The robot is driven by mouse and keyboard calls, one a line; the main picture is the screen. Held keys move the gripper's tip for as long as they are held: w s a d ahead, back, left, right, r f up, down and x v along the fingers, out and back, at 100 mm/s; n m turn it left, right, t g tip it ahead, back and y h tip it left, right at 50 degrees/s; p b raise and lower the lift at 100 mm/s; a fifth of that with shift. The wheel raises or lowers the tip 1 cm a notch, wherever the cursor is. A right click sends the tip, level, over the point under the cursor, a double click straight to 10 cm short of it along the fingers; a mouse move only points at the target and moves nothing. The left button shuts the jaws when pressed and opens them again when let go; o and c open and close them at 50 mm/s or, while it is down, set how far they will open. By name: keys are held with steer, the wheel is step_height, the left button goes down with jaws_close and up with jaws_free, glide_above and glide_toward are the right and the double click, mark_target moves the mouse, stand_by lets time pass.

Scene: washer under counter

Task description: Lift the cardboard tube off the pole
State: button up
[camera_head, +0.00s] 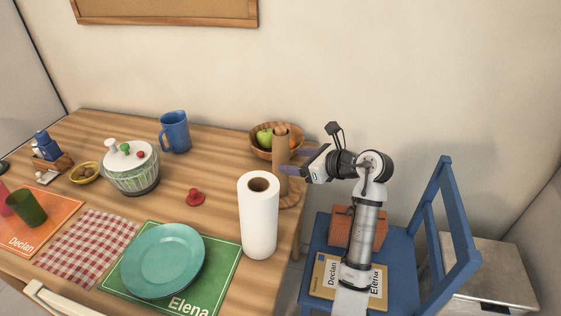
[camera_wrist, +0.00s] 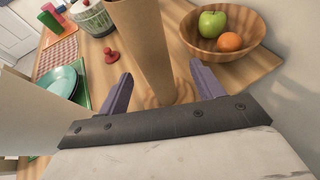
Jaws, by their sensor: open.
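The brown cardboard tube (camera_head: 281,152) stands upright on a round wooden base (camera_head: 289,203) near the table's right edge. A rounded wooden tip, apparently the pole's top, shows at its upper end; the rest of the pole is hidden inside. In the wrist view the tube (camera_wrist: 143,45) rises between the two purple fingers. My gripper (camera_head: 296,163) comes in from the right and is open, one finger on each side of the tube. In the wrist view my gripper (camera_wrist: 160,72) shows gaps beside the tube; I cannot tell if either finger touches it.
A white paper roll (camera_head: 258,222) stands close in front of the tube. A wooden bowl (camera_head: 262,150) with a green apple and an orange fruit is just behind it. A red knobbed object (camera_head: 195,197) and a teal plate (camera_head: 163,260) lie left. A blue chair (camera_head: 398,245) stands right.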

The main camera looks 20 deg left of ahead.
mark_target(288, 162)
steer(key=x, duration=0.1)
steer(key=p+x, duration=0.1)
steer(key=x, duration=0.2)
steer(key=shift+s+a+f+p, duration=0.25)
steer(key=shift+a+p, duration=0.15)
steer(key=shift+a, duration=0.05)
steer(key=shift+w+a+f, duration=0.15)
steer(key=shift+a+f, duration=0.1)
steer(key=shift+a, duration=0.1)
steer(key=c, duration=1.1)
steer(key=shift+o, duration=0.2)
steer(key=shift+r, duration=0.1)
step_height(288, 162, up, 24)
steer(key=b, duration=0.6)
